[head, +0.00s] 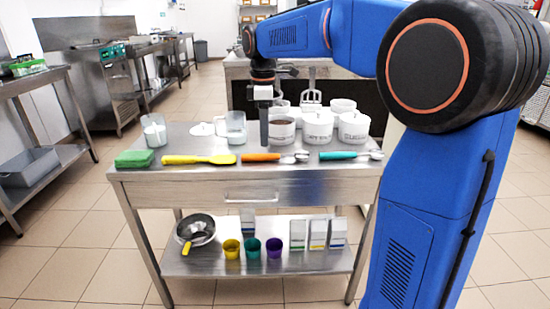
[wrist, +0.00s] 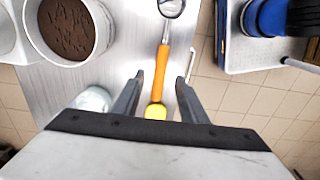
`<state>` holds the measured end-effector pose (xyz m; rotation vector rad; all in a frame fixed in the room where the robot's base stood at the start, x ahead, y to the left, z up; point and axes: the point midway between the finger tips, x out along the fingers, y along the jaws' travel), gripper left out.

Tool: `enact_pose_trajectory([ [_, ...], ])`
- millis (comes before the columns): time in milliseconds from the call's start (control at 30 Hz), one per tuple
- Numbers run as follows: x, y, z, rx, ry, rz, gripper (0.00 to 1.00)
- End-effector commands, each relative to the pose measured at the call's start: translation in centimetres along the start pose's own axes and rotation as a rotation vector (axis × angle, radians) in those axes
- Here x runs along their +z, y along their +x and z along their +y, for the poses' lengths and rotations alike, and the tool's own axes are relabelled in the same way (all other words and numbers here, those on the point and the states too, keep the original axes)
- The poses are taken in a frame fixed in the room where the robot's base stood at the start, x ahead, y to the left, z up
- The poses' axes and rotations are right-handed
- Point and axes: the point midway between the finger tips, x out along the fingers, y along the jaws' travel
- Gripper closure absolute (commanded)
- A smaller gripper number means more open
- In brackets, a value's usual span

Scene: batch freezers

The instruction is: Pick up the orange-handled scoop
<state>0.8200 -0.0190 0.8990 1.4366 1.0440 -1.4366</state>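The orange-handled scoop (head: 262,157) lies flat near the front edge of the steel table, its metal bowl pointing right. In the wrist view the orange handle (wrist: 162,72) runs upward to the metal bowl (wrist: 171,8) at the top edge. My gripper (head: 264,146) points down over the table, close to the handle in the head view. In the wrist view my gripper (wrist: 160,77) is open, with one finger on each side of the handle in the picture and a gap on both sides. The remaining height above the handle is hard to tell.
A yellow spatula (head: 198,159) lies left of the scoop, and a teal-handled scoop (head: 345,155) lies right. A green sponge (head: 134,158) is at the left end. White tubs (head: 318,127) stand behind; one tub (wrist: 103,30) holds brown powder. The table's front edge is close.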

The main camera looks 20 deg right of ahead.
Motion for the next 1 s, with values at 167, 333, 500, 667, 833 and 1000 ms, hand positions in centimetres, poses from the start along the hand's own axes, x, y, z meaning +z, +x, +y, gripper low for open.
enact_pose_trajectory([
  [167,0.0,1.1,0.0,-0.001,0.0,0.0,0.61],
  [333,-0.1,2.7,-0.2,-0.003,0.0,-0.001,0.61],
  [500,-0.2,5.0,-0.2,-0.001,0.0,-0.001,0.61],
  [667,-0.2,6.2,-0.2,0.0,0.001,0.0,0.61],
  [833,-0.2,6.3,-0.1,0.001,0.001,0.0,0.61],
  [1000,-0.2,6.3,-0.1,0.0,0.001,0.0,0.82],
])
